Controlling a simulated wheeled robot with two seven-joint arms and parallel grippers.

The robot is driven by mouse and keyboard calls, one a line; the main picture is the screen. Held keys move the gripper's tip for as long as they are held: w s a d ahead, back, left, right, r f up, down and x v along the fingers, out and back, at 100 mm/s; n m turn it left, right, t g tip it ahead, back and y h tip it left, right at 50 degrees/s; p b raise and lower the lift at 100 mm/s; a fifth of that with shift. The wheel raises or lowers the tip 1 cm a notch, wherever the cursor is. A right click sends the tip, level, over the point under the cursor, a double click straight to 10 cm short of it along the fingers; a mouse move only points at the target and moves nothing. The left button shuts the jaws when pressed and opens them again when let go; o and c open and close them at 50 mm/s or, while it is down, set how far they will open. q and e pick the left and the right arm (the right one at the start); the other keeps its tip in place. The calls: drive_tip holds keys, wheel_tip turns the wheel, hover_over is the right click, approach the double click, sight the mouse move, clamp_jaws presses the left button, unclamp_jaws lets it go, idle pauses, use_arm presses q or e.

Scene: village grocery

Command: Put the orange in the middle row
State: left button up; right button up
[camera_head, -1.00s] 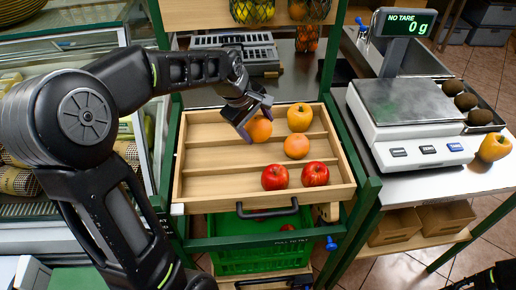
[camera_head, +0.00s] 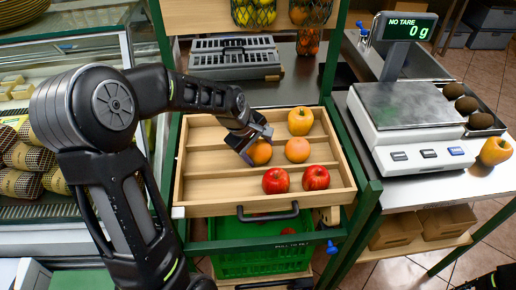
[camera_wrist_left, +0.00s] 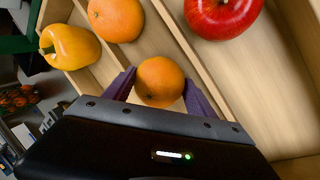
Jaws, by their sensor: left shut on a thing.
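A wooden drawer tray (camera_head: 180,190) is split by dividers into three rows. My left gripper (camera_head: 257,146) is shut on an orange (camera_head: 261,154), which is at the middle row, left of another orange (camera_head: 297,150). The wrist view shows the held orange (camera_wrist_left: 160,84) between the two purple fingers (camera_wrist_left: 160,92), with the other orange (camera_wrist_left: 116,18) close by. I cannot tell whether the held orange touches the tray floor. A yellow pepper (camera_head: 300,122) sits in the back row. Two red apples (camera_head: 276,181) (camera_head: 316,178) sit in the front row. My right gripper is not in view.
A scale (camera_head: 408,125) reading 0 g stands on the counter to the right, with another yellow fruit or pepper (camera_head: 495,151) beside it. A green crate (camera_head: 262,256) is below the tray. The left part of each row is empty.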

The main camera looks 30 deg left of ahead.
use_arm(q)
drive_tip(key=shift+f, duration=0.15)
drive_tip(key=o, duration=1.6)
drive_tip(key=shift+c, duration=0.2)
drive_tip(key=shift+s+a+r, duration=0.1)
drive_tip(key=shift+s+r, duration=0.05)
drive_tip(key=shift+r, duration=0.45)
drive_tip(key=v, duration=1.1)
drive_tip(key=shift+s, duration=0.1)
